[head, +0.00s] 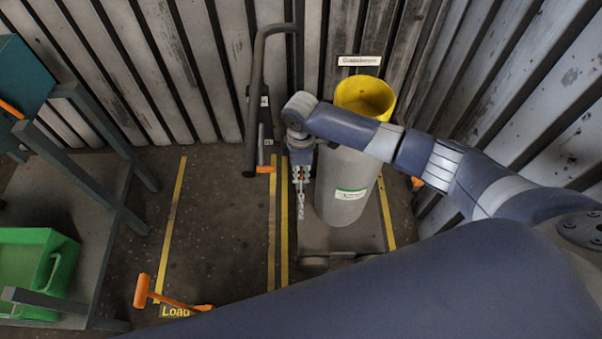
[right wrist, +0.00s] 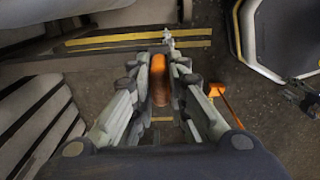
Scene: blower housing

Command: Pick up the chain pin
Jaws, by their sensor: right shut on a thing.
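My right gripper (head: 301,172) is in front of the grey cylinder with its fingers pointing down. In the right wrist view its fingers (right wrist: 160,85) are closed around an orange, rounded piece, which I take to be the chain pin (right wrist: 158,78). A short metal chain (head: 301,205) hangs below the gripper in the head view; its end also shows past the fingertips in the right wrist view (right wrist: 168,38). In the head view the fingers mostly hide the held pin.
The grey cylinder (head: 345,185) with a yellow top (head: 365,95) stands on a trolley close to the gripper. A dark curved handle (head: 255,90) rises at its left. An orange handle (head: 142,290) lies by the Load marking. A green bin (head: 35,270) is far left.

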